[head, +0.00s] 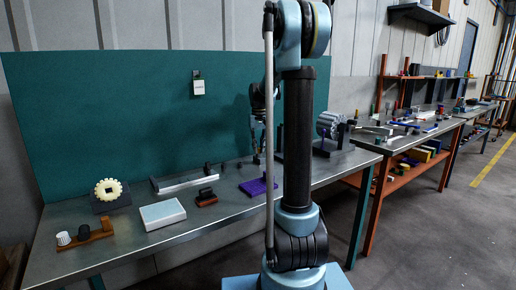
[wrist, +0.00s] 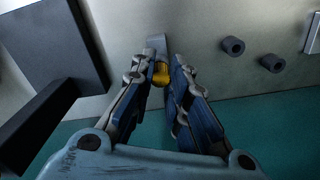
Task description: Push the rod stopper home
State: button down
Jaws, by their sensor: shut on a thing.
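My gripper (wrist: 160,78) points down at the bench, its two blue-and-grey fingers closed around a small yellow piece (wrist: 160,74). I cannot tell for sure that this piece is the rod stopper. A flat grey strip (wrist: 157,43) shows just beyond the fingertips, in line with the yellow piece. Whether the two touch is not clear. In the head view my gripper (head: 257,158) is small, above the back of the bench, left of my dark column. The fingers hide most of the yellow piece.
A dark block (wrist: 55,45) stands close left of my fingers, with a dark bar (wrist: 45,122) nearer. Two dark cylinders (wrist: 233,46) lie right. On the bench (head: 222,210) are a purple plate (head: 257,187), a white box (head: 162,213) and a cream gear (head: 108,190). A teal panel (head: 130,110) stands behind.

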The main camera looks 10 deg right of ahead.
jog(key=c, duration=1.5)
grip_release()
jog(key=shift+r, duration=0.1)
